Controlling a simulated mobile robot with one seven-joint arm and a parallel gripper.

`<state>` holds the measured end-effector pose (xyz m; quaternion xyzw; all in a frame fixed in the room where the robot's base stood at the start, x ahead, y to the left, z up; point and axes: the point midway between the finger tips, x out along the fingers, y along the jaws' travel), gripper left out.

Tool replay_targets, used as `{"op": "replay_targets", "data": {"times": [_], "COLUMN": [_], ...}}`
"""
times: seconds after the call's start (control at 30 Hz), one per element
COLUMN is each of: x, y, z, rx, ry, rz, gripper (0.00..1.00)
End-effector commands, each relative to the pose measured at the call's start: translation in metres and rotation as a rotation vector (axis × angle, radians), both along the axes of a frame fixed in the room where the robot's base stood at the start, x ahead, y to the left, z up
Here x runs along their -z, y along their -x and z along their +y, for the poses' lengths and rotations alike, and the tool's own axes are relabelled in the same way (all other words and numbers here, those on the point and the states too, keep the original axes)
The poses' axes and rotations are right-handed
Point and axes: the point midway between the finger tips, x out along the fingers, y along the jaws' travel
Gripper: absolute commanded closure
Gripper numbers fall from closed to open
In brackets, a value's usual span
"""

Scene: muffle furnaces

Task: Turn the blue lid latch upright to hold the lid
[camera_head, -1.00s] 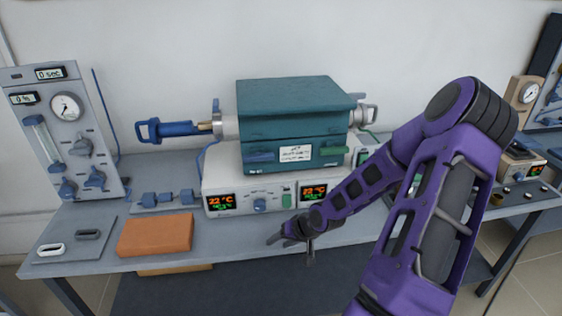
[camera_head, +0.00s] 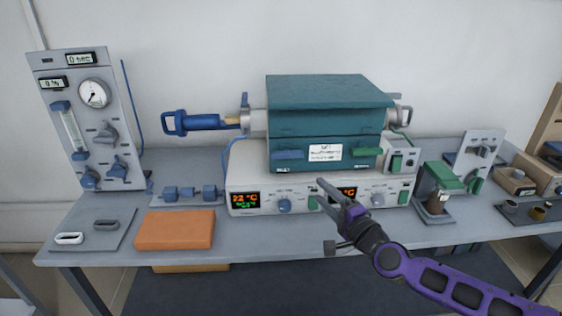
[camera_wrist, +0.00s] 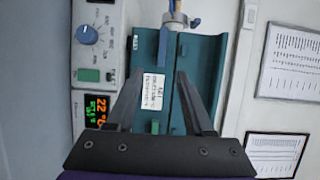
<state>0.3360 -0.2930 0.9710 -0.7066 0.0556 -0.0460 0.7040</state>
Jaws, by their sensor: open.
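The blue lid latch (camera_head: 288,155) lies flat and sideways on the front left of the teal furnace (camera_head: 325,122). In the wrist view, which is turned on its side, the latch (camera_wrist: 163,48) is at the top, beyond the fingertips. A green latch (camera_head: 368,152) also lies sideways at the front right; it shows between the fingers in the wrist view (camera_wrist: 155,127). A white label sits between the two. My gripper (camera_head: 322,192) is open and empty, below and right of the blue latch, in front of the control base. It touches neither latch.
The control base (camera_head: 240,182) with knobs and displays stands under the furnace. A blue-handled tube (camera_head: 195,122) sticks out left. An orange block (camera_head: 175,230) and a gauge panel (camera_head: 85,120) stand left. A green-topped device (camera_head: 440,185) stands right. The front bench is fairly clear.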

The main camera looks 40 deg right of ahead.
Motion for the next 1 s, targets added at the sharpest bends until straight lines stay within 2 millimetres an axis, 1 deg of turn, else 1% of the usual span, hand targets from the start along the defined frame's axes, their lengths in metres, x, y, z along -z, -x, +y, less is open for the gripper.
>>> {"op": "replay_targets", "data": {"times": [0.07,0.13,0.27,0.57,1.0], "x": [-0.004,-0.005,-0.004,-0.004,-0.003], "y": [0.002,0.0,-0.012,-0.056,-0.132], "z": [-0.003,-0.004,-0.005,-0.011,-0.023], "rx": [0.012,0.013,0.01,0.009,0.01], "ry": [-0.004,-0.003,-0.002,0.0,-0.001], "rz": [-0.015,-0.017,-0.013,-0.013,-0.013], "gripper": [0.47,0.47,0.47,0.47,0.47]}}
